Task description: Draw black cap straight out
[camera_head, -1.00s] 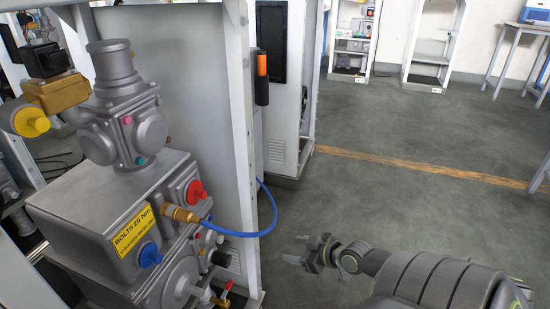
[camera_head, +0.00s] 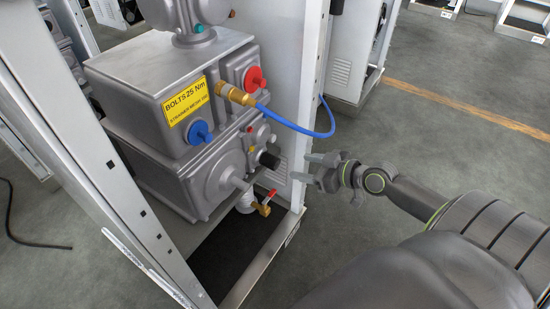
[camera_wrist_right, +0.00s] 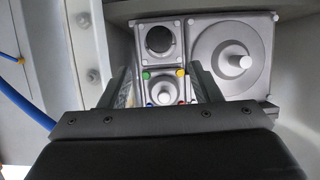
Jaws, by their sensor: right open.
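The black cap (camera_head: 268,160) is a short round plug on the lower right face of the grey machine (camera_head: 165,75). In the right wrist view the black cap (camera_wrist_right: 159,39) sits in a square grey housing, above and between the fingers. My right gripper (camera_head: 310,168) is open and empty, to the right of the cap with a gap between them. In the right wrist view its two fingers (camera_wrist_right: 160,88) stand apart, with a small fitting with coloured plugs visible between them. My left gripper is not in view.
A blue hose (camera_head: 300,127) loops from a brass fitting above the cap towards the cabinet post (camera_head: 313,80). A red-handled valve (camera_head: 266,203) sits below. A red knob (camera_head: 255,78) and a blue knob (camera_head: 199,132) protrude nearby. Open floor lies to the right.

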